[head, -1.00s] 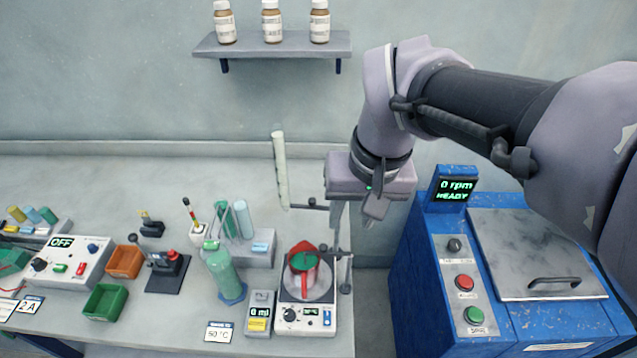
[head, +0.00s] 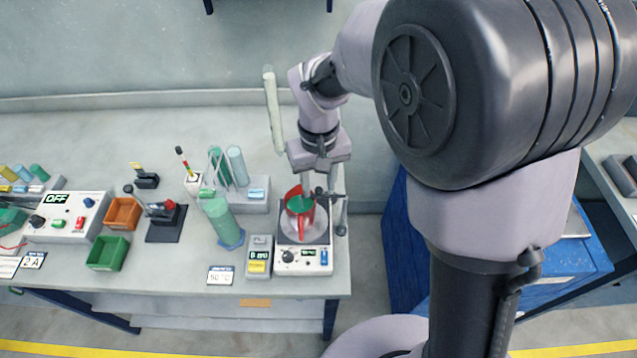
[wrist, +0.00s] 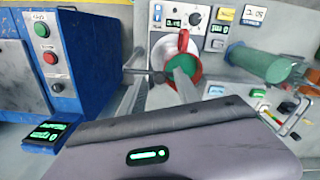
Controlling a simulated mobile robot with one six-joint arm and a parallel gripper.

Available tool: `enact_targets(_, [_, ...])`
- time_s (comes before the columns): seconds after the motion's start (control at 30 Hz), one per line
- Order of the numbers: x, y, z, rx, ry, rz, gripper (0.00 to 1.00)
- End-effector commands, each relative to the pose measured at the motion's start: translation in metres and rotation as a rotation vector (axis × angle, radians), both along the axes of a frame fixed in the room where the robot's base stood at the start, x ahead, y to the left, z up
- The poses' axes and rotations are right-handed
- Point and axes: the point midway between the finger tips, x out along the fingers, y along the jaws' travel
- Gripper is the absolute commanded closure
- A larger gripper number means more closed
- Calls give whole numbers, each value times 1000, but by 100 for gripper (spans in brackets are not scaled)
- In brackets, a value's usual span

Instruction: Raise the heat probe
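No part can be clearly picked out as the heat probe. A stand with a dark clamp (head: 341,200) rises at the right side of the hotplate (head: 303,260). A red vessel (head: 292,218) with green contents sits on the hotplate. My gripper (head: 308,188) points down just above the vessel, beside the stand's clamp. In the wrist view, a grey tapered piece reaches from my gripper (wrist: 184,84) toward the green contents, and the dark clamp (wrist: 150,76) is beside it. Whether the fingers hold anything is hidden.
A green cylinder (head: 221,220) and a tube rack (head: 245,197) stand left of the hotplate. A blue machine (head: 397,235) is at the right, partly behind my arm.

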Motion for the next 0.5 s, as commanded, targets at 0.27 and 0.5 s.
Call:
enact_targets(0.27, [0,0,-6,0,-1,0,61])
enact_targets(0.5, [0,0,-6,0,-1,0,90])
